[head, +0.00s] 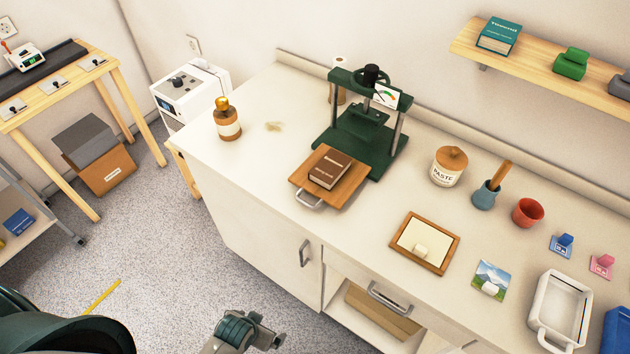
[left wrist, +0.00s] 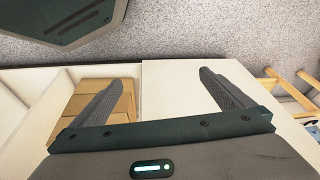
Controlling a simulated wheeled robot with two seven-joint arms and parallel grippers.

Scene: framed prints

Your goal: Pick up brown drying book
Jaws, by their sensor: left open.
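The brown book (head: 331,170) lies flat, closed, on a wooden tray with a metal handle (head: 350,190), in front of the dark green press (head: 345,140) on the counter. My left gripper shows at the bottom of the head view (head: 245,332), low in front of the cabinets and well apart from the book. In the left wrist view its two fingers (left wrist: 163,82) are spread wide with nothing between them. The book is not in the left wrist view. My right gripper is not in view.
A brown bottle (head: 228,120) stands left of the press. A paste jar (head: 449,166), red cup (head: 527,211), framed board (head: 425,243) and white tray (head: 557,310) stand to the right. The cabinet handle (head: 304,254) juts out below the counter's front edge.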

